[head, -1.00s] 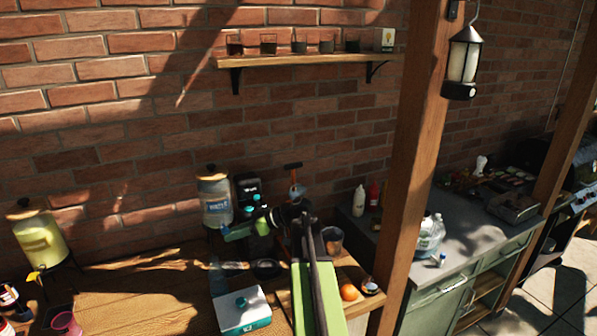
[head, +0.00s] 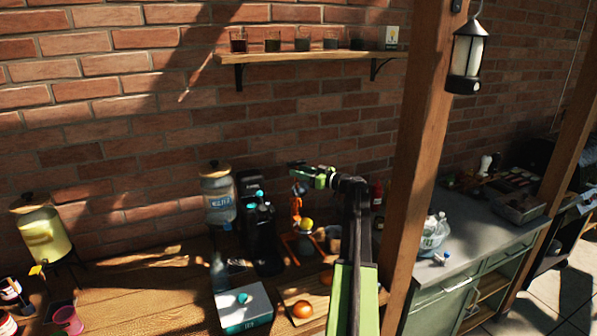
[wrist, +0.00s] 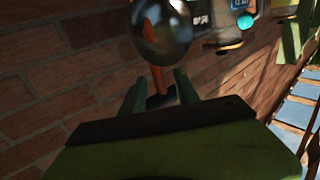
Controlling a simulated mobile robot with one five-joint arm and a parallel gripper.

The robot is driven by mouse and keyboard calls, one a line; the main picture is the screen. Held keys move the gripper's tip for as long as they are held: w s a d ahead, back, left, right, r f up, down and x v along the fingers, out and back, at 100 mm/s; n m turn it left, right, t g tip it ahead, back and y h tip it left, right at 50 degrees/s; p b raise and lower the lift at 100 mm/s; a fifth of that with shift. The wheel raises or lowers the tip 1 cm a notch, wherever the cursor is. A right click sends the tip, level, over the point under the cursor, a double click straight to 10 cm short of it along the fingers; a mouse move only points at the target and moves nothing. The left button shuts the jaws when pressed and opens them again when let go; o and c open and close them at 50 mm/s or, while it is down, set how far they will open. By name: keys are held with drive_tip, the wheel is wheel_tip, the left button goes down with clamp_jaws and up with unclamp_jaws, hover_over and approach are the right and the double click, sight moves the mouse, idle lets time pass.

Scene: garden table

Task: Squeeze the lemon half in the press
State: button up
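A shiny metal dome (wrist: 161,30) of the press lies just beyond. The lemon is not seen in the wrist view.
A black machine (head: 251,210) and a water dispenser (head: 218,205) stand left of the press. A cup (head: 333,238) is at its right. An orange (head: 303,309) and a white-and-teal box (head: 242,306) are in front. A wooden post (head: 420,150) rises at the right.

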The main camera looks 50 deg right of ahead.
drive_tip(key=shift+x, duration=0.85)
clamp_jaws()
drive_tip(key=shift+s, duration=0.1)
idle(0.6)
